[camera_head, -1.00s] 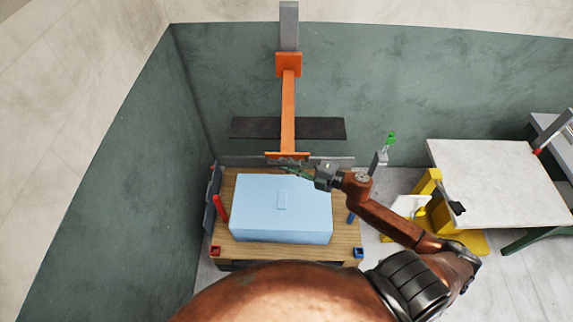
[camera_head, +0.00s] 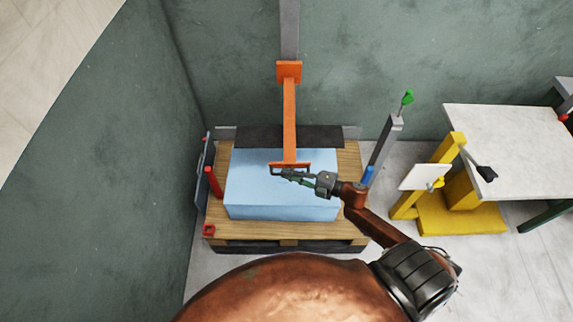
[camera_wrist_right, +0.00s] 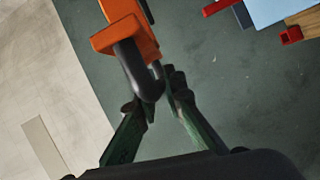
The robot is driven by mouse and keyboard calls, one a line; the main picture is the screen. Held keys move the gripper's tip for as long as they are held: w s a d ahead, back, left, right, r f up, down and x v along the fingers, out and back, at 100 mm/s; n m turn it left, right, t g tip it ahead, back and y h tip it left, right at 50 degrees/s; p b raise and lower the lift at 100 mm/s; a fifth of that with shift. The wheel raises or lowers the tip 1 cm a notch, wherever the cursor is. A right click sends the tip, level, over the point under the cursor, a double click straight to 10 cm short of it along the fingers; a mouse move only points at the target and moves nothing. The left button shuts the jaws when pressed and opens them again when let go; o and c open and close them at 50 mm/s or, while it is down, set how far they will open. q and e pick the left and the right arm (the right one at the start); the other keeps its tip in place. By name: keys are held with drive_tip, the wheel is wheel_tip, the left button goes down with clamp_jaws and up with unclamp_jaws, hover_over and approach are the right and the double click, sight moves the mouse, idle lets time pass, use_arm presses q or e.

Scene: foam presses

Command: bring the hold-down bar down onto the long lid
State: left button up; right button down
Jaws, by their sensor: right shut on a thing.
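The orange hold-down bar (camera_head: 289,120) runs from a bracket on a grey upright post down to a crosspiece at its front end. A dark handle (camera_wrist_right: 148,78) hangs from the bar's orange end in the right wrist view. My right gripper (camera_head: 285,174) is shut on this handle; its green fingers (camera_wrist_right: 158,98) also show in the wrist view. The light blue long block (camera_head: 260,205), which looks like the lid, lies on a wooden pallet (camera_head: 225,233). The bar's front end appears over it; I cannot tell whether they touch. My left gripper is not in view.
A dark flat plate (camera_head: 320,136) lies across the back of the blue block. Red posts (camera_head: 214,183) and a blue post (camera_head: 367,176) stand at the pallet's sides. A grey lever with a green knob (camera_head: 407,98), a yellow stand (camera_head: 462,215) and a white table (camera_head: 530,150) are to the right.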

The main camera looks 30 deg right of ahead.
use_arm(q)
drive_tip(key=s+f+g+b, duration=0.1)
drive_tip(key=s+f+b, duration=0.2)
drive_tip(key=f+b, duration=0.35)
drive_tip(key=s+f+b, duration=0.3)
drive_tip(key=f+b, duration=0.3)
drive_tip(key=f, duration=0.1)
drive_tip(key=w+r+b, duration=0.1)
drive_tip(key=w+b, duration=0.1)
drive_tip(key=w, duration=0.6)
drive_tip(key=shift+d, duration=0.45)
use_arm(e)
wheel_tip(320, 180, down, 25)
drive_tip(key=shift+f, duration=0.2)
drive_tip(key=c, duration=2)
unclamp_jaws()
drive_tip(key=v, duration=1.2)
drive_tip(key=shift+d, duration=0.1)
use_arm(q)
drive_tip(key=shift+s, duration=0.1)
